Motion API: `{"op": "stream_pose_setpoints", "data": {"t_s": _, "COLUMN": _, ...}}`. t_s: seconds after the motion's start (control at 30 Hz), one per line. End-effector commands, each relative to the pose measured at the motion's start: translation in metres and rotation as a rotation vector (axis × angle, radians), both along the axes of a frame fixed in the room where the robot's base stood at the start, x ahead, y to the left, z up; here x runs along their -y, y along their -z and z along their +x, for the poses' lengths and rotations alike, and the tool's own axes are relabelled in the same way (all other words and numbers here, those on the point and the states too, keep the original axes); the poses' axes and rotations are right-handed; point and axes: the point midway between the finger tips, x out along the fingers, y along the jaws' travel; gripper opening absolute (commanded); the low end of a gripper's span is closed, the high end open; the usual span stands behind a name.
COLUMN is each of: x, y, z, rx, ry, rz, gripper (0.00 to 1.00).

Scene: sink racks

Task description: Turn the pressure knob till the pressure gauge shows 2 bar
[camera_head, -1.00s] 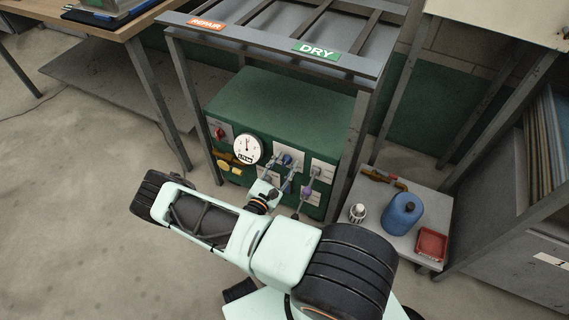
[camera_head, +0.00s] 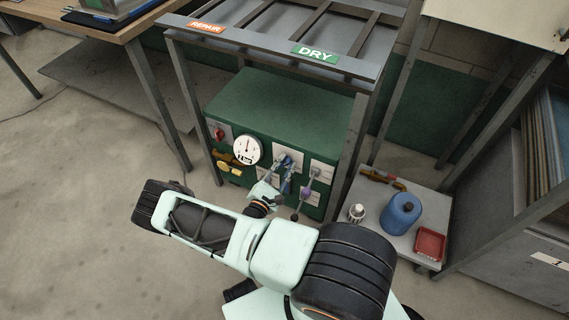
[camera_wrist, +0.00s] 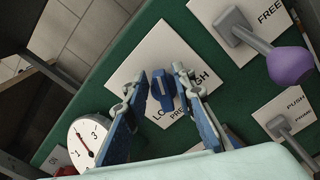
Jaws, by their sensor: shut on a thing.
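The pressure knob (camera_wrist: 165,92) is a blue knob on a white plate (camera_wrist: 140,62) lettered LOW, HIGH and PRE, partly hidden by my fingers. My gripper (camera_wrist: 162,82) has its fingers on either side of the knob and is shut on it. The round white pressure gauge (camera_head: 247,149) is on the green cabinet's front, left of the knob plate, with its needle roughly upright. In the wrist view the gauge (camera_wrist: 84,142) is partly cut off by my finger, with 1 and 3 readable; its lower readout is hidden there and too small to read in the head view.
A purple-ended lever (camera_wrist: 292,66) sticks out by the FREE plate, right of my gripper, with another grey lever (camera_wrist: 280,125) below. The cabinet (camera_head: 280,98) stands under a metal rack. A blue jug (camera_head: 401,214) and red tray (camera_head: 430,244) are on the right-hand table.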

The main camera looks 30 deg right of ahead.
Motion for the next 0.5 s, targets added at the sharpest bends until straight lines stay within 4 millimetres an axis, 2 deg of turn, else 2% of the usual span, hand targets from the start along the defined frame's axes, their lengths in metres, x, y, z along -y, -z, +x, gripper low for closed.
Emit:
{"op": "stream_pose_setpoints", "data": {"t_s": 0.27, "x": -0.0005, "y": 0.0005, "z": 0.0001, "rx": 0.004, "ry": -0.001, "rz": 0.004, "gripper": 0.0}}
{"op": "stream_pose_setpoints", "data": {"t_s": 0.3, "x": -0.0005, "y": 0.0005, "z": 0.0001, "rx": 0.003, "ry": -0.001, "rz": 0.004, "gripper": 0.26}}
{"op": "stream_pose_setpoints", "data": {"t_s": 0.43, "x": -0.0005, "y": 0.0005, "z": 0.0001, "rx": 0.003, "ry": -0.001, "rz": 0.004, "gripper": 0.4}}
{"op": "stream_pose_setpoints", "data": {"t_s": 0.5, "x": -0.0005, "y": 0.0004, "z": 0.0001, "rx": 0.003, "ry": -0.001, "rz": 0.004, "gripper": 0.4}}
